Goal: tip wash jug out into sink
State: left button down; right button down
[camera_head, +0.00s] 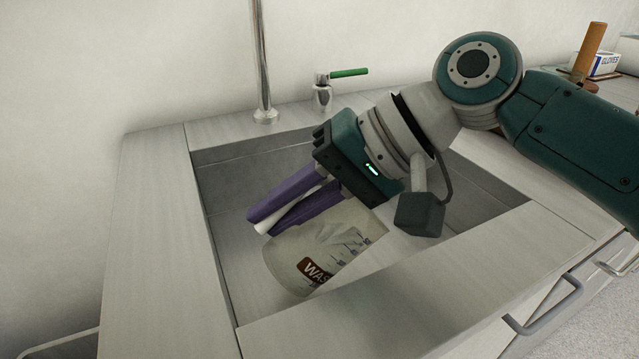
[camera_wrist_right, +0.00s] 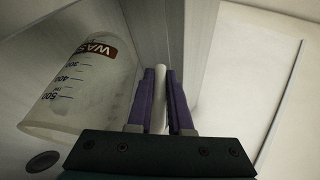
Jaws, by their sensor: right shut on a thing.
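The wash jug (camera_head: 312,254) is a cloudy, see-through jug with volume marks and a dark red label reading "WAS". It is tilted well over, inside or just above the sink (camera_head: 240,285) in the head view. My right gripper (camera_head: 262,226) has purple fingers shut on the jug's pale handle. The right wrist view shows the jug (camera_wrist_right: 80,85) to the left of the fingers, with the white handle (camera_wrist_right: 160,85) between them. I cannot tell whether any liquid is in the jug or running out. My left gripper is in neither view.
A metal tap pipe (camera_head: 262,70) and a green-handled valve (camera_head: 322,92) stand behind the sink. A glove box (camera_head: 606,66) and an orange-brown cylinder (camera_head: 590,48) stand at the far right. A drain (camera_wrist_right: 42,161) shows in the wrist view.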

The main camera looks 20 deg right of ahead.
jog(key=shift+d, duration=0.1)
jog(key=shift+d+r, duration=0.1)
jog(key=shift+r, duration=0.15)
jog(key=shift+d+r+y, duration=0.25)
jog(key=shift+r+y, duration=0.1)
jog(key=shift+y, duration=0.15)
jog(key=shift+d+r+m+y+b, duration=0.25)
jog(key=shift+r+m+y+b, duration=0.05)
jog(key=shift+r, duration=0.1)
jog(key=shift+d+r+y+b, duration=0.3)
jog(key=shift+d+r+y, duration=0.15)
jog(key=shift+y, duration=0.05)
jog(key=shift+w+d+r+y, duration=0.1)
jog(key=shift+d+r+y, duration=0.2)
jog(key=shift+r+y, duration=0.1)
dwell(0.7)
jog(key=shift+d+r+m+y+b, duration=0.35)
jog(key=shift+d+y+b, duration=0.15)
jog(key=shift+d+b, duration=0.3)
jog(key=shift+d+r+t+y+b, duration=0.3)
jog(key=shift+d+b, duration=0.2)
jog(key=shift+d, duration=0.25)
jog(key=shift+w+d+r+m+y+b, duration=0.1)
jog(key=shift+d+r+m+y+b, duration=0.2)
jog(key=shift+d+y+b, duration=0.25)
dwell(0.6)
